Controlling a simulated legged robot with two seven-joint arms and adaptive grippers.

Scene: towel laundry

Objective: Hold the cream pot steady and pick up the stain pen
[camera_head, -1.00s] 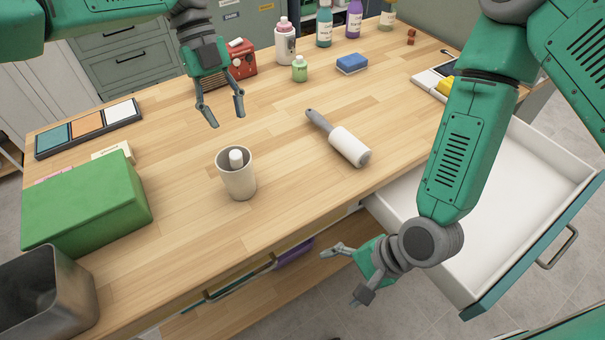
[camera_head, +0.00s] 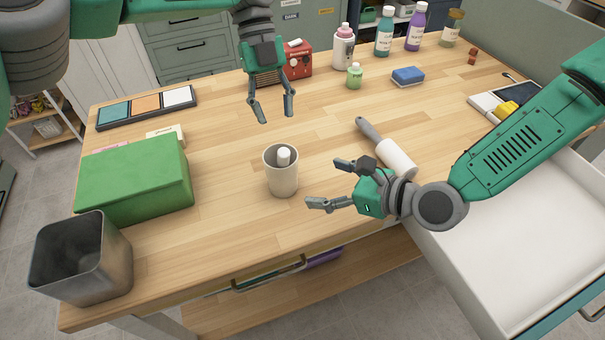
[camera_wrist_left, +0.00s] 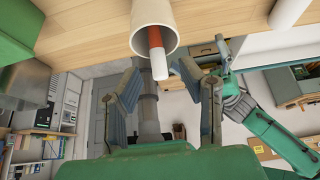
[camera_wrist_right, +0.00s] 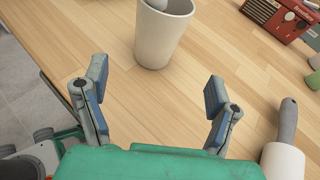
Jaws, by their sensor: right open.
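The cream pot (camera_head: 281,178) stands upright on the wooden table. The stain pen (camera_head: 284,156) stands inside it, its white end showing at the rim. In the left wrist view the pen (camera_wrist_left: 156,45) shows a red band and a white end inside the pot (camera_wrist_left: 144,12). My left gripper (camera_head: 273,108) is open and empty above the table, behind the pot. My right gripper (camera_head: 325,183) is open and empty to the right of the pot, its fingers pointing toward it, not touching. The right wrist view shows the pot (camera_wrist_right: 160,40) ahead of the open fingers.
A lint roller (camera_head: 396,158) lies just behind my right gripper. A green box (camera_head: 135,178) and a metal bin (camera_head: 82,262) stand at the left. A blue sponge (camera_head: 408,76) and bottles stand at the back. An open white drawer (camera_head: 510,230) juts out at the right.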

